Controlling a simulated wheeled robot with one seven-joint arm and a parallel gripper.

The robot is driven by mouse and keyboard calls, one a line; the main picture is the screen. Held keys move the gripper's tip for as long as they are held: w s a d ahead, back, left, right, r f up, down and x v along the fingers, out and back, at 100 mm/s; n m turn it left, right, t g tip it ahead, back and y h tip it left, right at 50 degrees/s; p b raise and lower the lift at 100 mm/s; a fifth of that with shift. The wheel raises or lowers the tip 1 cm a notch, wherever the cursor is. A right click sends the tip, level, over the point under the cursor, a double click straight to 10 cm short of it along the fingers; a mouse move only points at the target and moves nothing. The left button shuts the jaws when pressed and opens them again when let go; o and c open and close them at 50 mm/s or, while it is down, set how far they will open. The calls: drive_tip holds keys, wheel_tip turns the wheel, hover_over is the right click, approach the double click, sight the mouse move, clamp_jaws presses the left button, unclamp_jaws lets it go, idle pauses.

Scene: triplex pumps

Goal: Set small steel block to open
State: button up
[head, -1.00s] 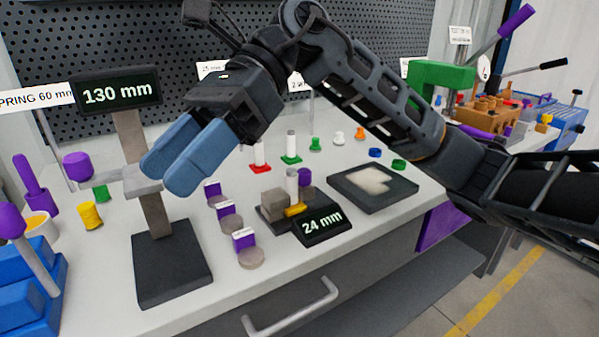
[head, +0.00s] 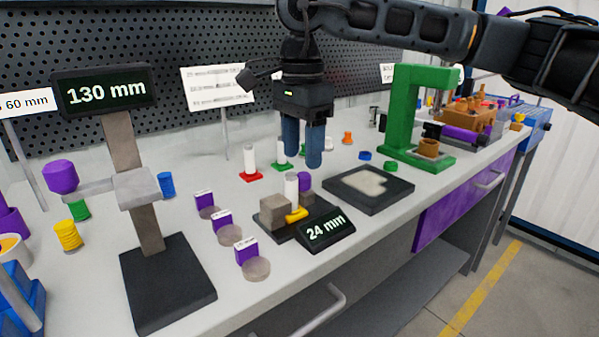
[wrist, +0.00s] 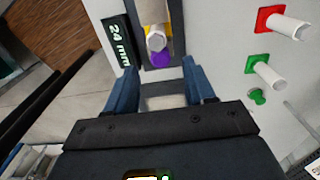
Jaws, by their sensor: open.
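A small caliper-like stand with a dark base (head: 289,236) sits on the bench, with a "24 mm" display (head: 326,229) at its front. A small grey steel block (head: 275,211) stands at its left end. A white cylinder (head: 291,188), a yellow piece (head: 296,215) and a purple knob (head: 304,181) are beside the block. In the wrist view the purple knob (wrist: 160,59) and white cylinder (wrist: 155,40) show beyond the fingertips. My gripper (head: 303,163) is open and empty, fingers down, above and behind the stand. The steel block is not clear in the wrist view.
A taller gauge reading "130 mm" (head: 107,92) stands at the left. Several purple-flagged discs (head: 256,269) lie left of the stand. A dark tray (head: 369,198) and a green press frame (head: 404,115) are to the right. Red-based (head: 250,163) and green-based pegs stand behind.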

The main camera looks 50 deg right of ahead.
sight(302, 174)
drive_tip(key=shift+f, duration=2.35)
clamp_jaws()
